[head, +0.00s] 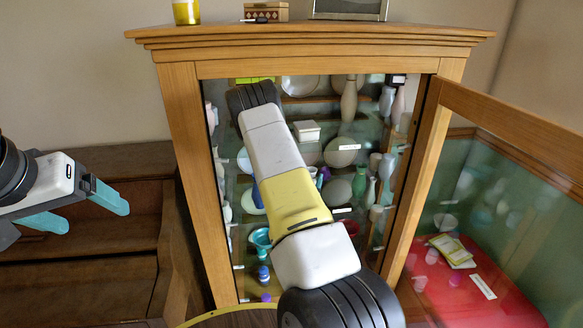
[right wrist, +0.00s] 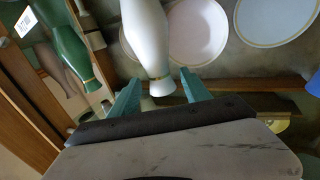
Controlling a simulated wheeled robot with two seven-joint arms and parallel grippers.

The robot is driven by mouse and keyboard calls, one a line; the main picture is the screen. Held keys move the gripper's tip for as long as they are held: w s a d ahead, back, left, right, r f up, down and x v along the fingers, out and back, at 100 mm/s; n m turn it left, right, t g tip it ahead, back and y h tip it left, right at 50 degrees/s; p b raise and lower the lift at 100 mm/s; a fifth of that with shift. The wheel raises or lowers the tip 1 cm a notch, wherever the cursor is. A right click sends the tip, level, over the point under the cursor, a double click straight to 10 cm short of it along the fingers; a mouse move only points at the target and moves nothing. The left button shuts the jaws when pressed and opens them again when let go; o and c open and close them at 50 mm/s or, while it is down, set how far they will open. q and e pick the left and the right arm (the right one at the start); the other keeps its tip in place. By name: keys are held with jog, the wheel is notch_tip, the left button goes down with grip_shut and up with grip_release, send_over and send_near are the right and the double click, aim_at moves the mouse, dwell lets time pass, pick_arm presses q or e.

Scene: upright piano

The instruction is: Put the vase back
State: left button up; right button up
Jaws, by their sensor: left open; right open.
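A white vase (right wrist: 148,38) with a thin gold band near its narrow end hangs into the right wrist view from the top. That narrow end lies between the two teal fingers of my right gripper (right wrist: 160,78), which is open; contact cannot be told. In the head view my right arm reaches into the open display cabinet (head: 183,150), and its fingers are hidden there. A pale vase (head: 349,98) stands on an upper shelf; whether it is the same one cannot be told. My left gripper (head: 97,216) is open and empty, outside the cabinet on the left.
A glass door (head: 510,115) stands open on the right. Green vases (head: 359,183) and plates (head: 341,152) crowd the shelves. In the right wrist view a green vase (right wrist: 68,45) is left and plates (right wrist: 198,32) lie behind. A yellow glass (head: 186,12) stands on the cabinet top.

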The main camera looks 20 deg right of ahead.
jog(key=v, duration=0.6)
jog(key=shift+s+a, duration=0.25)
jog(key=shift+s, duration=0.05)
dwell(0.6)
